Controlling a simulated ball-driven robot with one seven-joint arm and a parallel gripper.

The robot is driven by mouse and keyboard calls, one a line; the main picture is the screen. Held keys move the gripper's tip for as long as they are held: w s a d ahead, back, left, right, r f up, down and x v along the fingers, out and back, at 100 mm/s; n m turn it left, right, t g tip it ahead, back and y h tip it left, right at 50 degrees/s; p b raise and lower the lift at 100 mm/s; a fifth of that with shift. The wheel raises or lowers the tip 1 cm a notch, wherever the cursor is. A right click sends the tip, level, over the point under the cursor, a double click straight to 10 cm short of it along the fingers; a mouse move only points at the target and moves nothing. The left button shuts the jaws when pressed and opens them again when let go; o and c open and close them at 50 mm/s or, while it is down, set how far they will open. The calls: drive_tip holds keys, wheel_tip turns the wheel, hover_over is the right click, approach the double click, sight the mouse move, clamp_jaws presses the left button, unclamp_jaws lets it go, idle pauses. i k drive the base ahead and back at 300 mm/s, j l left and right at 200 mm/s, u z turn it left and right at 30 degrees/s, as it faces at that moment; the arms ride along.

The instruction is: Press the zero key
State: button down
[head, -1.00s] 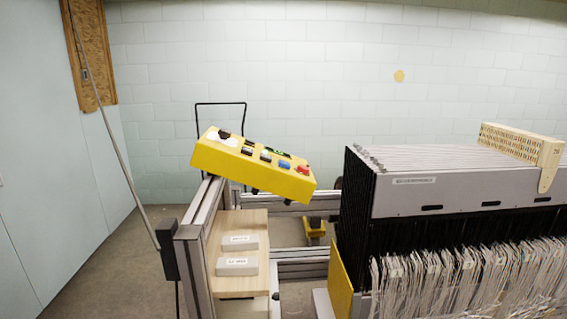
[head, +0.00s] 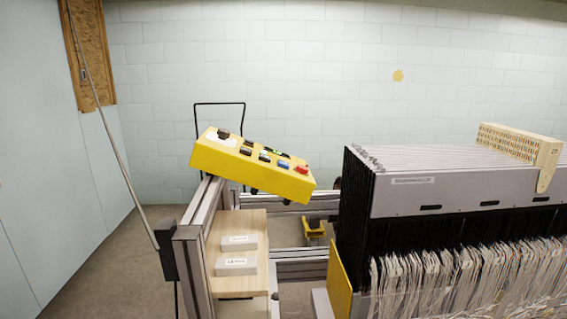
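A yellow control box (head: 228,160) is mounted at a tilt on top of the metal frame, left of centre in the head view. Several keys sit on its upper face: dark ones, a blue key (head: 283,165) and a red key (head: 301,169) at the right end. A pale label (head: 222,142) lies near its left end. The key markings are too small to read, so I cannot tell which is the zero key. My gripper is not in view, and nothing touches the box.
A metal frame (head: 205,212) carries a wooden shelf (head: 239,287) with two labelled grey blocks (head: 237,266). At right stands a large grey and black rack (head: 440,187) with hanging threads (head: 450,277) and a beige perforated piece (head: 520,146) on top. A thin rod (head: 112,130) leans at left.

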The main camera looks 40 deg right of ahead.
sight(281, 164)
drive_tip(key=l+u, duration=0.35)
drive_tip(key=l, duration=0.3)
drive_tip(key=l+u, duration=0.4)
drive_tip(key=l, duration=0.25)
drive_tip(key=k+l+u, duration=0.2)
drive_tip(key=l+u, duration=0.15)
drive_tip(key=l, duration=0.2)
